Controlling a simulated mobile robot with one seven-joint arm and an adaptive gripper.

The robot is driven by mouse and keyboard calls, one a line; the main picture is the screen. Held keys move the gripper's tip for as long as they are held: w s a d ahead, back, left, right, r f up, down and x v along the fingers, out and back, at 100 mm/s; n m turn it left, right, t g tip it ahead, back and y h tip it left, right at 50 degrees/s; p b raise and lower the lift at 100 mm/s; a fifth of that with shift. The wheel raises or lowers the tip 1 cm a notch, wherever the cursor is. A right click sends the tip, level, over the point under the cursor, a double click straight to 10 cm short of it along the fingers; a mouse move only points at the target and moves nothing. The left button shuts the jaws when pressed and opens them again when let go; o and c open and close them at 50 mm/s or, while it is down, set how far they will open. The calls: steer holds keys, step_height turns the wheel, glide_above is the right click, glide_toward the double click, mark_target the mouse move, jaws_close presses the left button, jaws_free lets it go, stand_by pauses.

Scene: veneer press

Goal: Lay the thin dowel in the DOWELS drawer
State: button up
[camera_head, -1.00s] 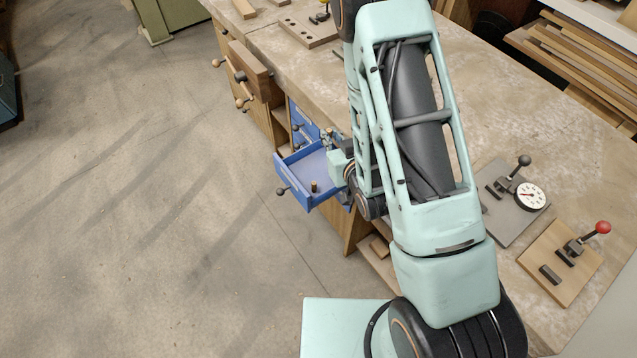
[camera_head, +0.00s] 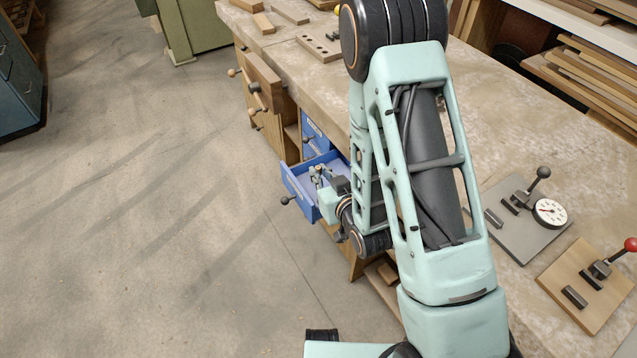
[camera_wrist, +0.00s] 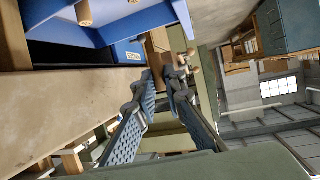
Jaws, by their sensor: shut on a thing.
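The open blue drawer (camera_head: 300,187) juts out from the bench front in the head view. My gripper (camera_head: 321,173) is over it. A small brown end (camera_head: 319,167) shows between the fingers, probably the thin dowel's top; the rest is hidden. In the wrist view the two ridged fingers of my gripper (camera_wrist: 161,82) are close together, and the held dowel cannot be made out clearly. The blue drawer (camera_wrist: 165,14) fills the top of that view, with a wooden peg (camera_wrist: 84,13) in it. The drawer's lettering is too small to read.
Another blue drawer front (camera_head: 313,133) sits just beyond the open one. A wooden vise (camera_head: 262,78) with knobbed handles is farther along the bench. Toggle clamps and a dial gauge (camera_head: 550,212) stand on the benchtop (camera_head: 480,130). The floor left of the drawer is clear.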

steer(key=shift+w+a+f+b, duration=0.15)
steer(key=shift+w+f+b, duration=0.4)
steer(key=shift+b, duration=1.8)
steer(key=shift+w+b, duration=0.25)
steer(key=shift+b, duration=0.8)
steer(key=b, duration=0.2)
steer(key=shift+w+f+b, duration=0.1)
steer(key=shift+b, duration=0.2)
steer(key=w+f, duration=0.2)
steer(key=w+f+b, duration=0.1)
steer(key=w+f, duration=0.1)
steer(key=w+f+b, duration=0.1)
steer(key=w, duration=0.1)
steer(key=shift+w+a+f, duration=0.25)
steer(key=shift+a+f, duration=0.05)
steer(key=shift+f, duration=0.1)
steer(key=shift+w+f, duration=0.2)
steer(key=shift+f, duration=0.05)
steer(key=shift+w+f+b, duration=0.15)
steer(key=shift+f+b, duration=0.95)
steer(key=shift+f, duration=0.5)
steer(key=shift+f, duration=0.1)
steer(key=shift+f, duration=0.15)
steer(key=o, duration=0.7)
